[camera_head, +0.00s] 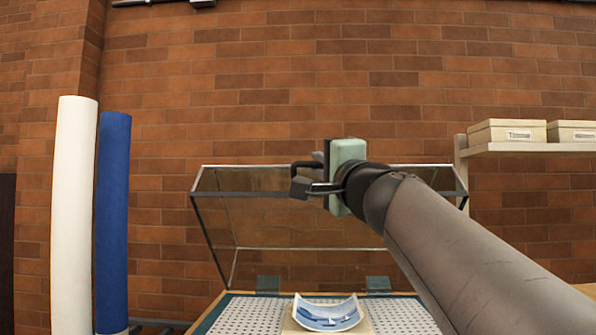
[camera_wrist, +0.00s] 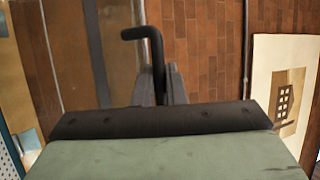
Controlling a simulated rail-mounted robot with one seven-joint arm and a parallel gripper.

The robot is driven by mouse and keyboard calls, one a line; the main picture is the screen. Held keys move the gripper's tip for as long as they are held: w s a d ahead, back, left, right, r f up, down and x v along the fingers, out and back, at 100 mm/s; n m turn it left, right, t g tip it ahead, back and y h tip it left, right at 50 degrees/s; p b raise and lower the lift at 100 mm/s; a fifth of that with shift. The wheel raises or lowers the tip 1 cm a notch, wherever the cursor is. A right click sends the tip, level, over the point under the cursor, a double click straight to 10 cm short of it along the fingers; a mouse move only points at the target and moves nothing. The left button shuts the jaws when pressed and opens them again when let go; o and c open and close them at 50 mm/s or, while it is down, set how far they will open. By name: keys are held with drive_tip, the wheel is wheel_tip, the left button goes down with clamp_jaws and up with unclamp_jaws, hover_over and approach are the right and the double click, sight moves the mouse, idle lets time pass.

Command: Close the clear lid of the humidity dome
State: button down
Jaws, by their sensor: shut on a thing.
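The clear lid (camera_head: 225,215) of the humidity dome stands raised in the head view, a see-through box with thin grey edges, tilted up from its two hinges (camera_head: 267,284). Its perforated base (camera_head: 255,312) is uncovered below. My gripper (camera_head: 312,186) is at the middle of the lid's raised edge, shut on a dark handle (camera_head: 303,165). In the wrist view, the bent black handle (camera_wrist: 150,42) rises from between my dark fingers (camera_wrist: 160,84). The exact grip point is partly hidden by the fingers.
A curved blue-and-white piece (camera_head: 328,316) lies on a pale support inside the base. A white roll (camera_head: 73,210) and a blue roll (camera_head: 112,220) stand at the left. A shelf (camera_head: 530,148) with boxes (camera_head: 507,131) is at the right. A brick wall is behind.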

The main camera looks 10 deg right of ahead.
drive_tip(key=shift+s+f, duration=0.35)
drive_tip(key=shift+f, duration=0.05)
drive_tip(key=c, duration=1.5)
unclamp_jaws()
